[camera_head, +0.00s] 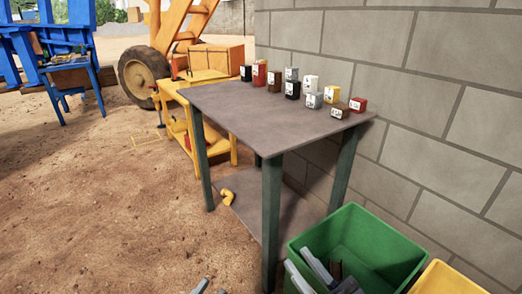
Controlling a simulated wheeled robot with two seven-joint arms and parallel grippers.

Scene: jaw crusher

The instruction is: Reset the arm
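My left gripper (212,287) shows only its fingertips at the bottom edge, left of centre. They stand apart above the sandy ground with nothing seen between them. My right gripper (303,266) shows as two grey fingers, slightly apart, in front of the left part of the green bin (390,245). I see nothing held between them. The rest of both arms is out of the frame.
A grey table (270,112) with dark legs carries several small labelled blocks (292,88) by the block wall (440,90). A yellow bin (446,280) is beside the green one. A yellow pipe elbow (228,197) lies on the lower shelf. Open ground is at left.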

